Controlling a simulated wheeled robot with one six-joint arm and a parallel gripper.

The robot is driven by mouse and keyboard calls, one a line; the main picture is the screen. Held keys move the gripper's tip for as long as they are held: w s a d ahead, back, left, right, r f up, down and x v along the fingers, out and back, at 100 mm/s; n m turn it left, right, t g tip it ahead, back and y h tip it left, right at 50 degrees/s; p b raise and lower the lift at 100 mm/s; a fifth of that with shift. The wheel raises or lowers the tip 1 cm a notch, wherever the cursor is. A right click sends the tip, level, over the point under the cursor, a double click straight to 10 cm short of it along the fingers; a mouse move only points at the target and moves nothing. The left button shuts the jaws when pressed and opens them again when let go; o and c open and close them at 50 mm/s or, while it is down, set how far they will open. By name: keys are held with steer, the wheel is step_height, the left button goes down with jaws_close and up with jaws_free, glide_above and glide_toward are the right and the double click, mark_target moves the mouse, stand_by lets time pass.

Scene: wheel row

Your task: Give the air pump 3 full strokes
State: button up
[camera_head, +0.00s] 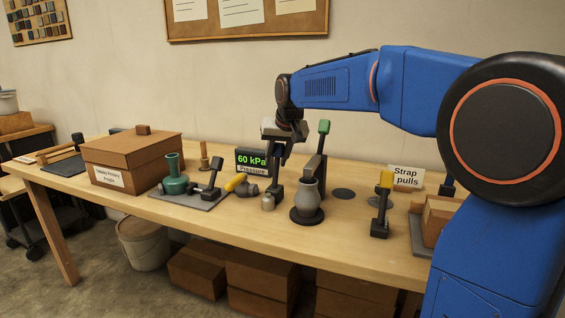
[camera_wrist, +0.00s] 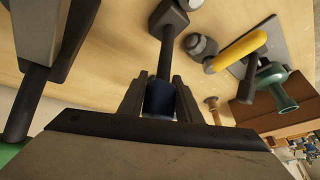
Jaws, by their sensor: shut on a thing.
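My gripper (camera_head: 283,143) is above the middle of the bench, just right of the pressure display (camera_head: 252,160), which reads 60 kPa. In the wrist view my gripper (camera_wrist: 160,100) is shut on a dark blue handle (camera_wrist: 160,99). A dark rod runs from the handle to a black base (camera_wrist: 168,17) on the bench. In the head view the black base (camera_head: 275,195) stands below my gripper, and the handle is mostly hidden. No label shows which part is the air pump.
A yellow-handled valve (camera_head: 236,183), a teal vessel (camera_head: 175,181) and a cardboard box (camera_head: 130,153) are to the left. A yellow-topped lever (camera_head: 381,206) stands farther right.

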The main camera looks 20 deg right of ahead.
mark_target(281, 144)
steer(key=shift+w+d+f, duration=0.1)
steer(key=shift+d+f, duration=0.05)
steer(key=shift+f, duration=0.1)
steer(key=o, duration=1.2)
steer(key=shift+o, duration=0.2)
steer(key=shift+r, duration=0.25)
steer(key=shift+v, duration=3.4)
